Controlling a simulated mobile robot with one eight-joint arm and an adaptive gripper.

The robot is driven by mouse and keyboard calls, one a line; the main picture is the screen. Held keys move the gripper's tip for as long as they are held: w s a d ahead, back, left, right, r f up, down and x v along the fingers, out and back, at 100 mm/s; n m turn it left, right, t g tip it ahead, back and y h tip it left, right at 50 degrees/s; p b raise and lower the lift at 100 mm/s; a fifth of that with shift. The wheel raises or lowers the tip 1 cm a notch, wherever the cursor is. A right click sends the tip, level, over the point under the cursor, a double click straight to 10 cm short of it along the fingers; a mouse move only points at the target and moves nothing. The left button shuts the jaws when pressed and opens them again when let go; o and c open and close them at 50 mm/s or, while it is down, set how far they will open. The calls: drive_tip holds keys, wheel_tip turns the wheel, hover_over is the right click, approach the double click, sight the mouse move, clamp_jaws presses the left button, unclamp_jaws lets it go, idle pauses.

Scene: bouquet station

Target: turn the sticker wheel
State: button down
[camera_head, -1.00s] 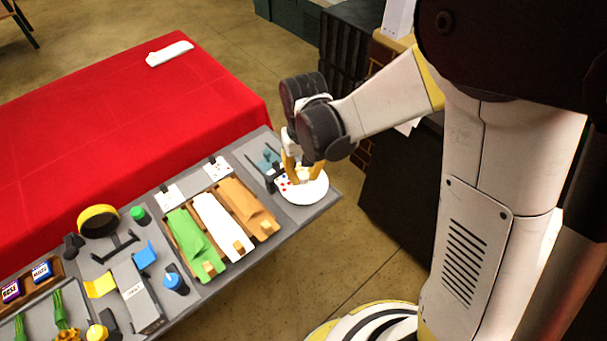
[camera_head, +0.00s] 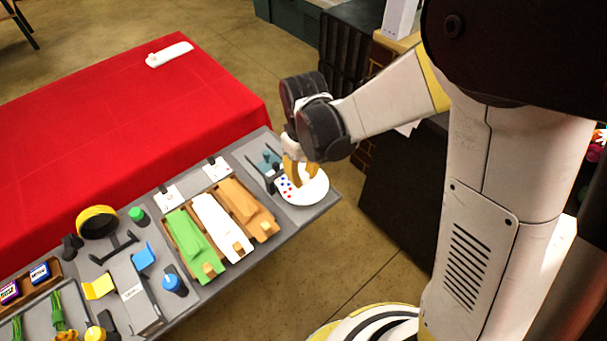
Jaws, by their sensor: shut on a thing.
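The sticker wheel (camera_head: 313,192) is a white disc with small red and blue dots at its left side. It sits on the grey board (camera_head: 331,200) at its right end. My gripper (camera_head: 300,178) points down over the wheel, its yellow fingers at the wheel's upper middle. The fingers are shut on a part of the wheel that they mostly hide. Dark and teal fittings (camera_head: 268,165) stand just left of the wheel.
Trays with green (camera_head: 188,240), white (camera_head: 214,225) and orange (camera_head: 243,205) wraps lie to the left. Further left are a yellow ring (camera_head: 97,221) and a blue knob (camera_head: 174,282). A red cloth (camera_head: 120,140) covers the table behind, mostly clear.

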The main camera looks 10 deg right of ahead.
sight(304, 175)
drive_tip(key=c, duration=1.2)
unclamp_jaws()
drive_tip(key=shift+o, duration=0.2)
wheel_tip(304, 175, up, 12)
drive_tip(key=s+d+r+m+t, duration=0.2)
drive_tip(key=s+d+m+t, duration=0.1)
drive_tip(key=s+d, duration=0.2)
drive_tip(key=s+d+r+m+t, duration=0.2)
drive_tip(key=s+d+m+t, duration=0.2)
drive_tip(key=d, duration=0.4)
drive_tip(key=shift+s+d+r, duration=0.3)
drive_tip(key=shift+s+r, duration=0.1)
drive_tip(key=shift+s, duration=0.5)
